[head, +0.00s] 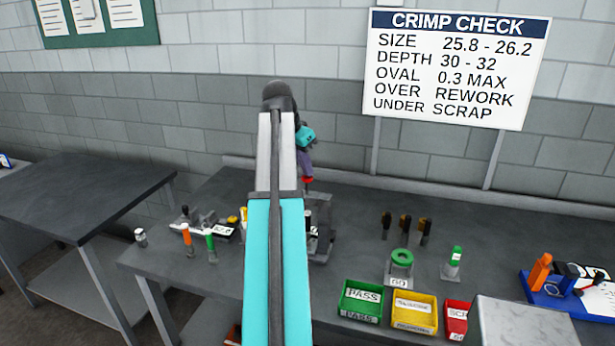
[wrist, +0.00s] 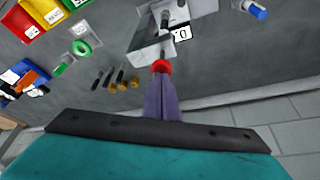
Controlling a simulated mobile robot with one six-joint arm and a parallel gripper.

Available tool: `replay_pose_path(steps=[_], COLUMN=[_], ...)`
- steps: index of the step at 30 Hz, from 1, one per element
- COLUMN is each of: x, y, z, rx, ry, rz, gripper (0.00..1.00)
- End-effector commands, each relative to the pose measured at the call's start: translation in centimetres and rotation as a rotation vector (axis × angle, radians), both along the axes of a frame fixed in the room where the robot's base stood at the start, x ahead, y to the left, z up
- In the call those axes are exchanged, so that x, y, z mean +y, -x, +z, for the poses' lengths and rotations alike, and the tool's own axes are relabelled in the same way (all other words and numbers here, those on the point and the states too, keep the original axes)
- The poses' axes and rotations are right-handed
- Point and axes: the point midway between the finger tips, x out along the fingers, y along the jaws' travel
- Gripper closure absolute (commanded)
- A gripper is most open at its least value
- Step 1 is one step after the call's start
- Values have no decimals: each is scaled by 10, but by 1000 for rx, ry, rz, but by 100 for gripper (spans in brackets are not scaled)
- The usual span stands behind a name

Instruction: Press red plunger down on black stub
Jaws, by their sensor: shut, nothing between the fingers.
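My gripper (wrist: 162,82) is shut, its purple fingers together and pointing at the red plunger (wrist: 161,66). The plunger's red cap is right at the fingertips; I cannot tell whether they touch. It sits on a grey fixture (wrist: 143,42) with a white label. A dark upright piece (wrist: 165,18) shows on the fixture beyond the cap; I cannot tell if it is the black stub. In the head view my gripper (head: 305,162) is above the red cap (head: 307,181), and my arm hides much of the fixture (head: 321,240).
Green (head: 361,318), yellow (head: 432,325) and red (head: 456,310) bins stand along the bench front. A green ring on a stand (head: 401,256) and several brown-tipped pieces (head: 405,225) are to the right. Orange- and green-handled tools stand left. Bare bench lies between.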

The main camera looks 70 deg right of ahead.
Motion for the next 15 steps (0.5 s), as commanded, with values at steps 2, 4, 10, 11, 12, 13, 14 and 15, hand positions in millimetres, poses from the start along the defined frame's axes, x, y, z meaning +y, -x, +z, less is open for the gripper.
replay_pose_path(steps=[2, 4, 10, 11, 12, 13, 14, 15], x=[0, 0, 0, 0, 0, 0, 1, 0], y=[0, 0, 0, 0, 0, 0, 0, 0], z=[-2, -4, -8, -8, -9, -10, -10, -11], rx=[0, 0, 0, 0, 0, 0, 0, 0], ry=[-1, -1, -1, -1, -1, -1, -1, -1], rz=[0, 0, 0, 0, 0, 0, 0, 0], gripper=[100, 100, 100, 100, 100, 100, 100, 100])
